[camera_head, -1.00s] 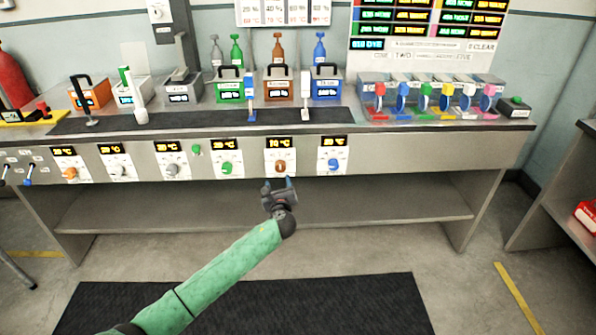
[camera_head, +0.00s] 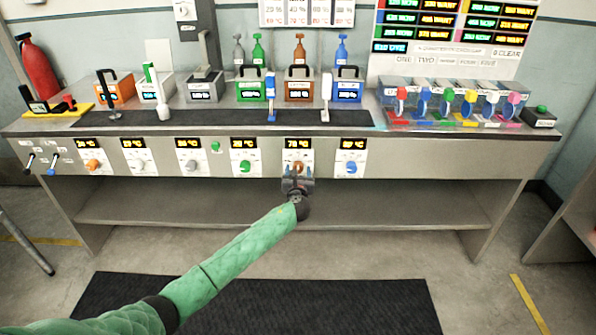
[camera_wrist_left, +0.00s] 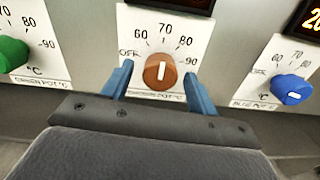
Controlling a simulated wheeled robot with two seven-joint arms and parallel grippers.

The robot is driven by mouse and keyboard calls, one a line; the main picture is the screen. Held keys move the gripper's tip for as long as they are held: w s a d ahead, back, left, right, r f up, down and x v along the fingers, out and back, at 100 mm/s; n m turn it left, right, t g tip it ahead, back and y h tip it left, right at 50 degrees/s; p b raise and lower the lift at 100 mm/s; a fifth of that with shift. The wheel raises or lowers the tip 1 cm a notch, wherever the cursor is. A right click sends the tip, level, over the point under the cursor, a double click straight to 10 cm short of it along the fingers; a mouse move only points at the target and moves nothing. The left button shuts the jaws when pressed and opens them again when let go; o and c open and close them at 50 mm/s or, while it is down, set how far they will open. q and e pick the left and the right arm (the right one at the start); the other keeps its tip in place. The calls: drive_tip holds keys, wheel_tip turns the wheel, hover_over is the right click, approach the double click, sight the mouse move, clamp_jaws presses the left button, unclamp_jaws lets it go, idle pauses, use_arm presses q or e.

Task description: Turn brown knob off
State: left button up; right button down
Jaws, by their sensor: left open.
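The brown knob (camera_wrist_left: 160,72) sits on a white dial panel (camera_wrist_left: 143,29) marked OFF, 60, 70, 80 and 90. Its white pointer line stands about upright, toward 70. In the head view the knob (camera_head: 298,166) is partly hidden by my gripper, under a lit display (camera_head: 297,143). My left gripper (camera_wrist_left: 158,85) is open, with one blue finger to each side of the knob. In the head view it (camera_head: 298,180) is right in front of the panel. I cannot tell whether the fingers touch the knob. My right gripper is not in view.
A green knob (camera_wrist_left: 12,53) is on the left and a blue knob (camera_wrist_left: 291,89) on the right. The bench top (camera_head: 350,127) juts above the panel. A lower shelf (camera_head: 400,208) runs below, with open floor in front.

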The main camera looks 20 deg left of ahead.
use_arm(q)
drive_tip(key=shift+w+a, duration=0.1)
drive_tip(key=shift+w, duration=0.25)
drive_tip(key=c, duration=1)
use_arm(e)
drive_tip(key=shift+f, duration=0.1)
use_arm(q)
drive_tip(key=shift+f+n+b, duration=0.1)
drive_tip(key=shift+n+b, duration=3.15)
drive_tip(key=shift+n, duration=4.65)
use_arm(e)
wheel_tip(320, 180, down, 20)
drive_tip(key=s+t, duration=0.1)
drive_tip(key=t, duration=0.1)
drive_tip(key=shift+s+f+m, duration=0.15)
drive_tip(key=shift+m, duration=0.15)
